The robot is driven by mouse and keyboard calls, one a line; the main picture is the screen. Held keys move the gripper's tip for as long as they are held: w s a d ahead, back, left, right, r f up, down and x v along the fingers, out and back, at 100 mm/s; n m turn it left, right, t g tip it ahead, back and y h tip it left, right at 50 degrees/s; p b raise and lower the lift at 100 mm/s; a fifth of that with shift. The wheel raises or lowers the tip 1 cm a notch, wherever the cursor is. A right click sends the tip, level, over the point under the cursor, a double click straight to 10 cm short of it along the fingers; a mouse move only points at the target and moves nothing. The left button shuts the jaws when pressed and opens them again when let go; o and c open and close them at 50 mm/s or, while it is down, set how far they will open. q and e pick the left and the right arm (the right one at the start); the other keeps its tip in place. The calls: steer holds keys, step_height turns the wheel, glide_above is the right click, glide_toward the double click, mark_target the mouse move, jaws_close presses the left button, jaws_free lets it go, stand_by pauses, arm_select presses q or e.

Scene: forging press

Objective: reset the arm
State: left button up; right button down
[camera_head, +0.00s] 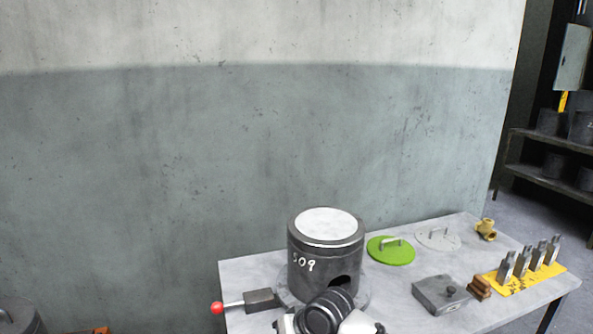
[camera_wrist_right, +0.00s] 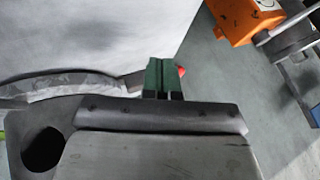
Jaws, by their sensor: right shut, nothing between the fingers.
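My right gripper (camera_wrist_right: 163,80) shows in the right wrist view as two dark green fingers pressed together, with nothing between them. A red knob (camera_wrist_right: 182,71) shows just beside the fingertips there; I cannot tell whether they touch. In the head view, part of my arm (camera_head: 328,312), dark and white, rises at the bottom in front of the dark cylinder (camera_head: 318,262) marked 509. The fingers cannot be made out in that view. The red-knobbed lever (camera_head: 232,305) sticks out left of the cylinder. My left gripper is in neither view.
The grey table (camera_head: 400,308) also holds a green lid (camera_head: 390,254), a pale lid (camera_head: 437,240), a metal block (camera_head: 440,295), a brass fitting (camera_head: 486,230) and several metal pieces on a yellow plate (camera_head: 520,282). A concrete wall stands behind. An orange object (camera_wrist_right: 242,22) shows in the wrist view.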

steer(key=s+d+f, duration=0.1)
steer(key=s+f, duration=0.3)
steer(key=s, duration=0.4)
steer(key=s+d+f+m+h, duration=0.25)
steer(key=s+d+h, duration=0.35)
steer(key=s+d, duration=1.65)
step_height(320, 180, down, 26)
steer(key=s+f+n, duration=0.1)
steer(key=s, duration=0.1)
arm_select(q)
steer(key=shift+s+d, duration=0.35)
arm_select(e)
steer(key=s+d+f+g, duration=0.2)
steer(key=s+d+f, duration=0.1)
steer(key=s+f, duration=1.2)
steer(key=shift+s+f, duration=0.35)
steer(key=shift+s, duration=0.15)
